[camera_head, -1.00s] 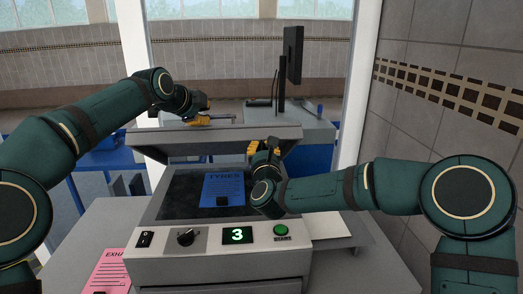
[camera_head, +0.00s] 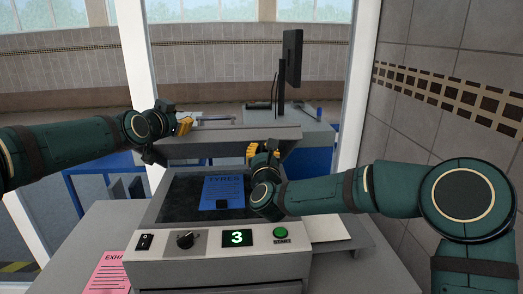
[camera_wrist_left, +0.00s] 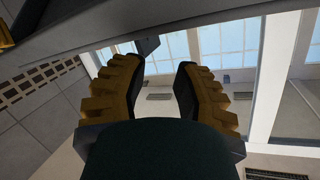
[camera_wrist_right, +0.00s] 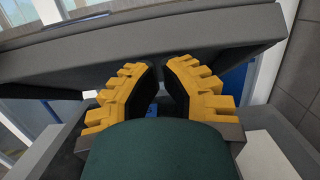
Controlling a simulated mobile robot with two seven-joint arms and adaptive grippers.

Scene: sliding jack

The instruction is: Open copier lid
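The copier lid (camera_head: 222,145) is raised and tilted up at the back of the copier, above the dark glass (camera_head: 178,196). A blue sheet (camera_head: 222,190) lies on the glass. My right gripper (camera_head: 262,150) is at the lid's front edge, right of its middle. In the right wrist view its fingers (camera_wrist_right: 158,75) are apart with nothing between them, and the grey lid (camera_wrist_right: 220,45) is close ahead; contact is unclear. My left gripper (camera_head: 184,124) is by the lid's left end. In the left wrist view its fingers (camera_wrist_left: 158,70) are apart and empty.
The copier panel (camera_head: 212,240) has a switch, a knob, a display reading 3 and a green button (camera_head: 281,233). A pink sheet (camera_head: 107,272) lies on the left side and a white sheet (camera_head: 326,228) on the right. A monitor (camera_head: 289,58) stands behind. A tiled wall (camera_head: 420,125) bounds the right.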

